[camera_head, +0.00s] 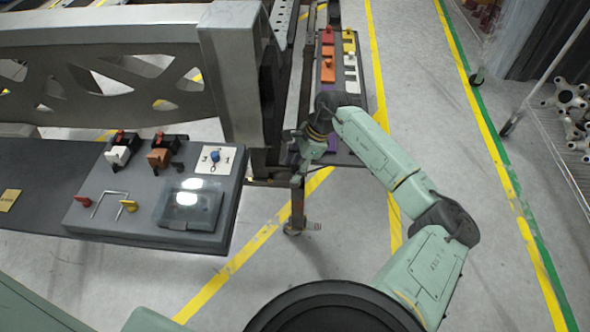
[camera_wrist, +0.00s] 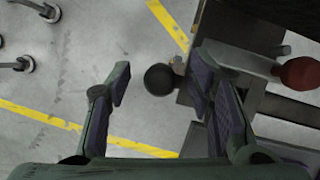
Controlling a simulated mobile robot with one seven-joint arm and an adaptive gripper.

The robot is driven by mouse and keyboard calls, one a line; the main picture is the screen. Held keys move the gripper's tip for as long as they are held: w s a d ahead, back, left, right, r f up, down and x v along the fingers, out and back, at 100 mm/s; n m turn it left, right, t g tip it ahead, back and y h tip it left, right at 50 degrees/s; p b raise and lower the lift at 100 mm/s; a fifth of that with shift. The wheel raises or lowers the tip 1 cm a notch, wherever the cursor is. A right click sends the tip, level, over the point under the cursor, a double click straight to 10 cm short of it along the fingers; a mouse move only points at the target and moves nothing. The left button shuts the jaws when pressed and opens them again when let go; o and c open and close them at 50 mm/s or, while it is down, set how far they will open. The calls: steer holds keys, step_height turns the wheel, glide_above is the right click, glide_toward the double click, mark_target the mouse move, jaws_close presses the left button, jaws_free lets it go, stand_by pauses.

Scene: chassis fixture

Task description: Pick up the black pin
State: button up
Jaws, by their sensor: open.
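A round black knob (camera_wrist: 160,79), apparently the head of the black pin, shows in the wrist view between my fingers, with a short stub at its right. A shaft below it cannot be made out. My gripper (camera_wrist: 161,88) is open, with one finger on each side of the knob, and holds nothing. Whether a finger touches the knob, and how far below it is, I cannot tell. In the head view my gripper (camera_head: 300,152) hangs beside the grey chassis frame, near the front end of a long tray. I cannot make out the black pin there.
A red knob (camera_wrist: 298,73) sits on a bar at the right of the wrist view. The long tray (camera_head: 367,82) carries coloured pieces. A grey panel (camera_head: 226,205) with switches stands at left. The chassis frame (camera_head: 232,75) rises close to my gripper. Open floor lies to the right.

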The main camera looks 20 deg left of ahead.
steer(key=shift+c, duration=0.6)
jaws_close()
